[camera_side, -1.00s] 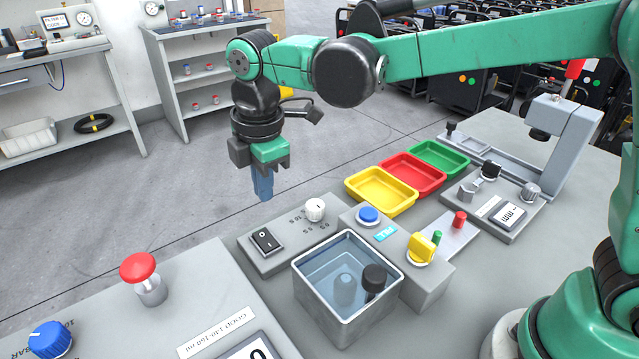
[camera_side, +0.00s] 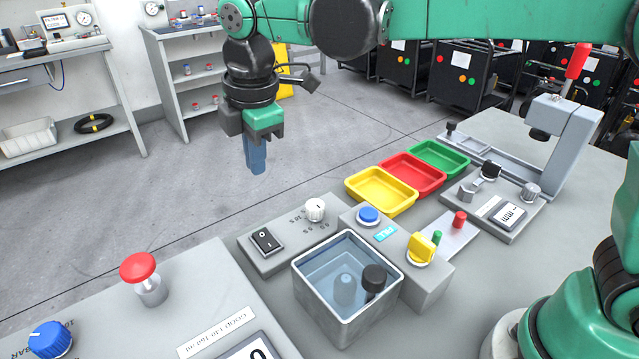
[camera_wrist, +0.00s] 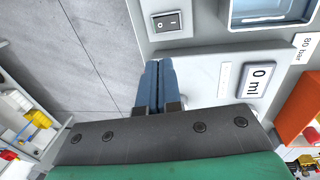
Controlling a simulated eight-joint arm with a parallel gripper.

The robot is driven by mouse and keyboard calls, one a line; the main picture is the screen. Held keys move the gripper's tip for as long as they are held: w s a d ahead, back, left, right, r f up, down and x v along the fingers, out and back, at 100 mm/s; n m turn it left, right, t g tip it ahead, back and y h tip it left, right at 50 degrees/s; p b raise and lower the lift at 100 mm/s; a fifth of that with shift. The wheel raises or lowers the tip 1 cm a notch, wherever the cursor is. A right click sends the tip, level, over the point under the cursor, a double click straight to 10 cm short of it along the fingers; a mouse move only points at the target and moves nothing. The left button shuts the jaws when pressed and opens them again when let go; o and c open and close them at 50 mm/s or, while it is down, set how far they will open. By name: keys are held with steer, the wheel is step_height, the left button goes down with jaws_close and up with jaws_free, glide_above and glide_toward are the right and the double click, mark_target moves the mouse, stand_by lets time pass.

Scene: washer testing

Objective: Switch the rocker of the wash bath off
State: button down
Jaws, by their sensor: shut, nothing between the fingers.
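The black rocker (camera_side: 266,241) sits on the grey control panel (camera_side: 280,262) beside the wash bath. It has small white marks, and I cannot tell surely which end is pressed in. In the wrist view the rocker (camera_wrist: 166,22) lies just beyond the fingertips. The wash bath (camera_side: 388,282) is a square metal tank with clear liquid, a grey cylinder and a black-topped piece in it. My gripper (camera_side: 257,171) has blue fingers pointing down. They are shut and empty, above and behind the rocker, touching nothing. The fingers also show in the wrist view (camera_wrist: 159,66).
A white knob (camera_side: 316,209) stands beside the rocker, and a blue button (camera_side: 368,214) and yellow knob (camera_side: 421,247) lie to the right. A red mushroom button (camera_side: 139,267) stands front left. Yellow, red and green trays lie behind. Open space surrounds my gripper.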

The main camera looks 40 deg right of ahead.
mark_target(266, 241)
steer(key=shift+f, duration=0.1)
steer(key=f, duration=0.4)
steer(key=w+f, duration=0.1)
steer(key=f, duration=0.4)
steer(key=w+f, duration=0.1)
steer(key=f, duration=0.3)
steer(key=shift+w+f, duration=0.1)
steer(key=shift+f, duration=0.2)
steer(key=shift+w+f+g, duration=0.15)
steer(key=shift+f+g, duration=0.1)
steer(key=shift+g, duration=0.05)
steer(key=shift+s+r, duration=0.2)
steer(key=shift+s, duration=0.65)
